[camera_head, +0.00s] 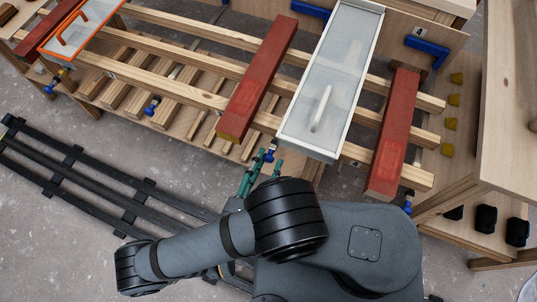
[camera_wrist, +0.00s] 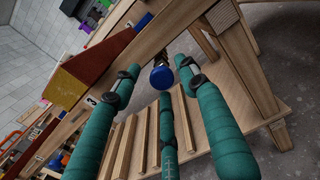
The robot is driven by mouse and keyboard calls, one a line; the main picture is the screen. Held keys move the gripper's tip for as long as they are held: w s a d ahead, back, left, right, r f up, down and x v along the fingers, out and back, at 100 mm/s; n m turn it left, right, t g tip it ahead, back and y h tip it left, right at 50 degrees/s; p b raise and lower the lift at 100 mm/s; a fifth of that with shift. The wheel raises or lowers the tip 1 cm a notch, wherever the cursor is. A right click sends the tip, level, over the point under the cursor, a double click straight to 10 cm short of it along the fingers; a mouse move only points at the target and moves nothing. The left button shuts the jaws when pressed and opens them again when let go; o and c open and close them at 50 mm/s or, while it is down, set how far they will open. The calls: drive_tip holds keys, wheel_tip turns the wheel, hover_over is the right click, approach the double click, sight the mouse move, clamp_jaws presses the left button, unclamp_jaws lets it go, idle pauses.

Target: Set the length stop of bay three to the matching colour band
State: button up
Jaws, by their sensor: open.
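My gripper (camera_head: 260,170) has teal fingers, which are spread open and empty at the front edge of the wooden rack. In the wrist view my gripper (camera_wrist: 160,78) has its fingertips around or just short of a round blue knob (camera_wrist: 162,77); I cannot tell whether they touch it. The knob also shows in the head view (camera_head: 270,155), below the front rail. A plate marked 3 (camera_wrist: 91,100) is on the rail to the left of the knob. A red block (camera_head: 262,75) with a yellowish end lies across the rails nearby. I cannot make out colour bands or a stop's setting.
A white-framed clear lid with a handle (camera_head: 334,75) lies across the rails, right of the red block. Another red block (camera_head: 393,130) is further right. An orange-framed panel (camera_head: 82,30) is at far left. Other blue knobs (camera_head: 152,105) line the front. Loose battens lie underneath.

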drive_tip(key=shift+x, duration=1.1)
drive_tip(key=shift+c, duration=1.1)
drive_tip(key=shift+r, duration=0.1)
drive_tip(key=c, duration=0.8)
clamp_jaws()
